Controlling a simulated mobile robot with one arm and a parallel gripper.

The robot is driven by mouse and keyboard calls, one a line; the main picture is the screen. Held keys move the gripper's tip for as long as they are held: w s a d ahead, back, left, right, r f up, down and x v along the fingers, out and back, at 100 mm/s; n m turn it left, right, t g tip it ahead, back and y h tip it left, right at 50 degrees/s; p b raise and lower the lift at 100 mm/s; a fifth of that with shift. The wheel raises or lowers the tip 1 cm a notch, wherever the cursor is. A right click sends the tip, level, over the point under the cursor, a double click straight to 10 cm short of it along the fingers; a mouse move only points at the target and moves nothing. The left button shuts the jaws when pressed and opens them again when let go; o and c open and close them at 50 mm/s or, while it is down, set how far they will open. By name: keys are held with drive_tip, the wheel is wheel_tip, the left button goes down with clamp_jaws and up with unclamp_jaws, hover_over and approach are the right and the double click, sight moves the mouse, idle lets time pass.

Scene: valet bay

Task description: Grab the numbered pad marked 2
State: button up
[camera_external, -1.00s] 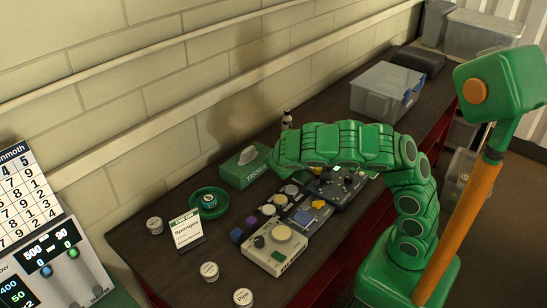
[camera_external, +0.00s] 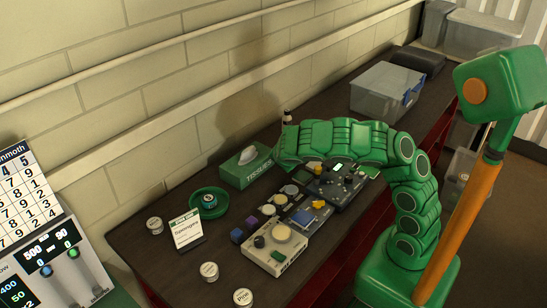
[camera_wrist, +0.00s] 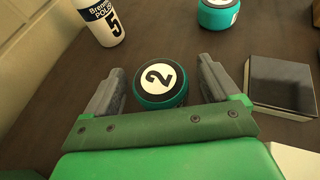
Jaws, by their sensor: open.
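The numbered pad marked 2 (camera_wrist: 160,82) is a round teal puck with a black top and a white disc bearing the digit, in the middle of the wrist view. My gripper (camera_wrist: 160,66) is open, one grey finger on each side of the pad, with gaps visible on both sides. Whether the fingers are low enough to reach its sides is hard to tell. In the external view, my arm hides this pad and the fingers, behind the control boxes. A second teal pad (camera_wrist: 217,13) is cut off at the top of the wrist view, its mark unreadable.
The external view shows a tissue box (camera_external: 246,167), control boxes (camera_external: 275,247), a green dish (camera_external: 219,207) and a clear bin (camera_external: 379,98).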

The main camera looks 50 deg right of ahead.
drive_tip(key=shift+c, duration=0.3)
drive_tip(key=c, duration=1)
drive_tip(key=shift+r, duration=0.1)
